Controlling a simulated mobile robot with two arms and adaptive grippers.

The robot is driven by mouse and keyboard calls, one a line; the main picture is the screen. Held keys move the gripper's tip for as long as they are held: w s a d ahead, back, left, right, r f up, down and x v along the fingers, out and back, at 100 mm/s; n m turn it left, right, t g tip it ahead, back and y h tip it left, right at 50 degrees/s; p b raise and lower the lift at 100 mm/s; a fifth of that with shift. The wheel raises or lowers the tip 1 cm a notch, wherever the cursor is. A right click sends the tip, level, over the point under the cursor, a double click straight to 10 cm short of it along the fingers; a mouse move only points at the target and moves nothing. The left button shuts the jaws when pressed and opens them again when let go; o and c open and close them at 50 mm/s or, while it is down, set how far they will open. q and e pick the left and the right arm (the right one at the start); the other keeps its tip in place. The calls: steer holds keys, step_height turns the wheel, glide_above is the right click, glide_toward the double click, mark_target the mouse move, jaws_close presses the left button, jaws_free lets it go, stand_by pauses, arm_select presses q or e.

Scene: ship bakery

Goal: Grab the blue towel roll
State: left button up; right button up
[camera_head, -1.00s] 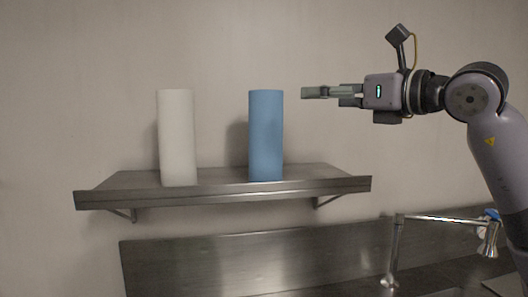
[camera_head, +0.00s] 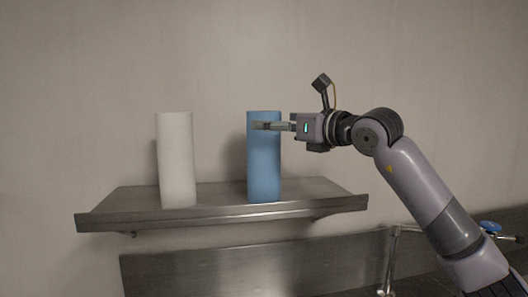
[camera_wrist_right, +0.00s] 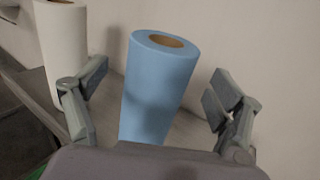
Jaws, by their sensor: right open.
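The blue towel roll (camera_head: 264,168) stands upright on the metal shelf (camera_head: 100,216), right of the white roll. My right gripper (camera_head: 262,126) reaches in from the right, its finger overlapping the upper part of the blue roll in the head view. In the right wrist view the blue roll (camera_wrist_right: 160,85) stands between the two spread fingers of my right gripper (camera_wrist_right: 160,110), with a gap on each side. The gripper is open and holds nothing. The roll's lower end is hidden behind the gripper body there. My left gripper is not in view.
A white roll (camera_head: 176,160) stands to the left on the same shelf and near the left finger in the right wrist view (camera_wrist_right: 62,45). The wall is close behind. A metal faucet (camera_head: 388,262) is below right. The shelf right of the blue roll is clear.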

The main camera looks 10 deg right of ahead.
steer(key=p+x, duration=0.3)
steer(key=x, duration=0.2)
steer(key=shift+d, duration=0.15)
steer(key=shift+c, duration=1.3)
steer(key=c, duration=1.5)
